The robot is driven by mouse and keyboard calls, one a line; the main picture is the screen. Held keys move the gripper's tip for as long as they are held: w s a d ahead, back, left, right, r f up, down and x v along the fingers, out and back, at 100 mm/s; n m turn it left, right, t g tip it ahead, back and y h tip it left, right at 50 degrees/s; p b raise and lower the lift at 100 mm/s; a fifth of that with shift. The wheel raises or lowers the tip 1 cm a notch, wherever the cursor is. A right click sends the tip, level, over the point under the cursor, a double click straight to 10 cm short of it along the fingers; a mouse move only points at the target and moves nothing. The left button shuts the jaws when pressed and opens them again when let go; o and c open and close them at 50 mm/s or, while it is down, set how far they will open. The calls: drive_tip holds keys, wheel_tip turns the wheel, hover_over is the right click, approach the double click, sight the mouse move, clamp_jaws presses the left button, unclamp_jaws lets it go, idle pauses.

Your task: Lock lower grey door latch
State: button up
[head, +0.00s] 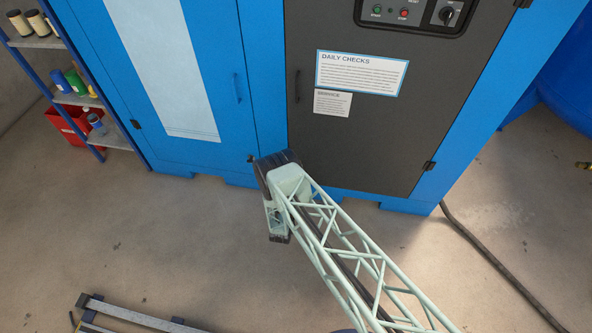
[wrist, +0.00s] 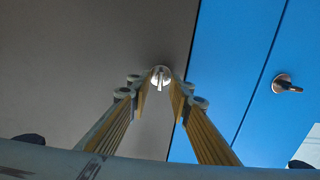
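The lower grey door latch (wrist: 160,76) is a small round metal disc with a narrow raised tab. It sits on the grey door (wrist: 80,60) near its edge beside the blue panel. In the wrist view its tab points roughly down the picture. My gripper (wrist: 160,90) is open, with yellowish fingers on either side of the latch and a gap between each tip and the tab. I cannot tell whether the tips touch the door. In the head view the grey door (head: 370,130) shows, but my arm's end hides the latch and the fingers.
A similar latch (wrist: 287,84) is on the blue door, its tab pointing right. The blue door (head: 215,90) stands left of the grey one in the head view. A shelf (head: 110,137) stands far left. A dark hose (head: 500,265) lies on the floor at right.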

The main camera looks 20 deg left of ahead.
drive_tip(key=shift+w+a, duration=0.1)
drive_tip(key=shift+w, duration=0.4)
clamp_jaws()
drive_tip(key=shift+m, duration=0.5)
drive_tip(key=shift+f+m+p, duration=0.15)
drive_tip(key=shift+m+p, duration=1.5)
drive_tip(key=shift+m, duration=6.85)
